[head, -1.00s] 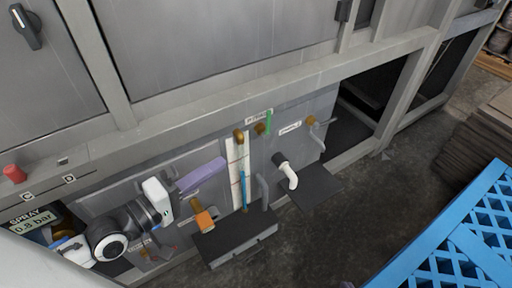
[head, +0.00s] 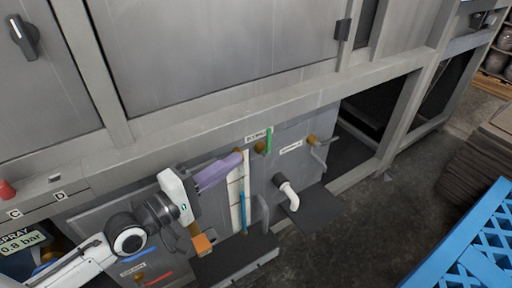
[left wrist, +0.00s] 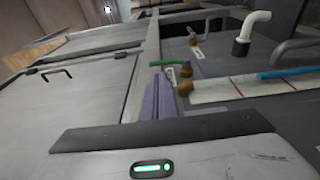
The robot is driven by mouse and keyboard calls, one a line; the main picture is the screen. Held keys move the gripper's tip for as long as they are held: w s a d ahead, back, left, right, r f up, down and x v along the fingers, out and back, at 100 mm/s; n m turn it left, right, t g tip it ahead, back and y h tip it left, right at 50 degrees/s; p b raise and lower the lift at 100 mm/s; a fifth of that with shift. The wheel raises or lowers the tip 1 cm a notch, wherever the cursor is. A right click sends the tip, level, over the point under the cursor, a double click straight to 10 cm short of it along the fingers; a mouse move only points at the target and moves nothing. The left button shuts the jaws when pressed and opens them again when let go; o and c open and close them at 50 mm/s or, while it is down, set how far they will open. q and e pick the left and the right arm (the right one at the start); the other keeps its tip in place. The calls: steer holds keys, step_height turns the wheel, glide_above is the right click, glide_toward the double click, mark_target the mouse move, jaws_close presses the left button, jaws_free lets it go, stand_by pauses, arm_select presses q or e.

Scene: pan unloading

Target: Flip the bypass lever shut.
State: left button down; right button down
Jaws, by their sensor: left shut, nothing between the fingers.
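A green lever (head: 268,140) sits on a brass valve beside a small label that seems to read bypass, though the print is blurred. In the head view it stands roughly upright; it also shows in the left wrist view (left wrist: 170,63), ahead of the fingers. My left gripper (head: 238,158) has its purple fingers closed together and empty. Their tips are just left of and below the green lever, overlapping the brass fitting at the top of the sight gauge. Whether they touch it, I cannot tell. In the left wrist view my fingers (left wrist: 160,88) point at the green lever's end. My right gripper is out of view.
A white sight gauge (head: 235,205) with a blue column stands under the fingertips. An orange-handled valve (head: 202,243) is below my gripper. A white-ended pipe (head: 290,197) and a grey-handled valve (head: 318,153) are to the right. A frame beam (head: 230,112) runs above.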

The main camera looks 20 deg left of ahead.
mark_target(267, 139)
arm_select(q)
steer(key=b+x, duration=0.1)
steer(key=x, duration=0.6)
steer(key=shift+d, duration=0.1)
steer(key=shift+w+d+b, duration=0.3)
steer(key=shift+w+b, duration=0.1)
steer(key=shift+w, duration=0.25)
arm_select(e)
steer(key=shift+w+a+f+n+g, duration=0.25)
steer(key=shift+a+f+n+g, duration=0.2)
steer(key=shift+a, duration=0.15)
